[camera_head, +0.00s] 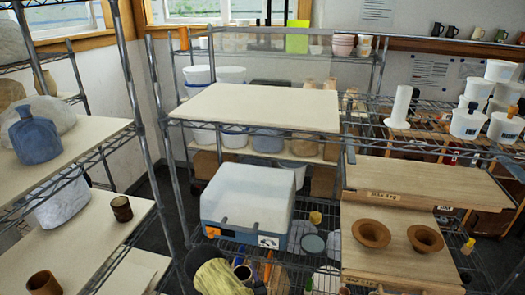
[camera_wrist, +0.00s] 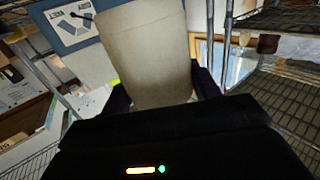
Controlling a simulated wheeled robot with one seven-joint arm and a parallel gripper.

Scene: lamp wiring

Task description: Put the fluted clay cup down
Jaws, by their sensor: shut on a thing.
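In the wrist view my gripper (camera_wrist: 162,92) is shut on a pale tan clay piece (camera_wrist: 150,52), which I take for the fluted clay cup. It sits between the two dark fingers, with smooth-looking sides that narrow toward the fingers. No fluting can be made out, and its lower part is hidden behind the gripper body. Neither my gripper nor the held piece shows in the head view.
A bare pale board (camera_head: 262,106) tops the middle rack. On the left shelf are a blue bottle (camera_head: 36,138) and two brown cups (camera_head: 121,209) (camera_head: 44,283). Two clay bowls (camera_head: 371,234) (camera_head: 425,238) stand on the lower right board. Metal rack posts (camera_head: 165,130) stand between shelves.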

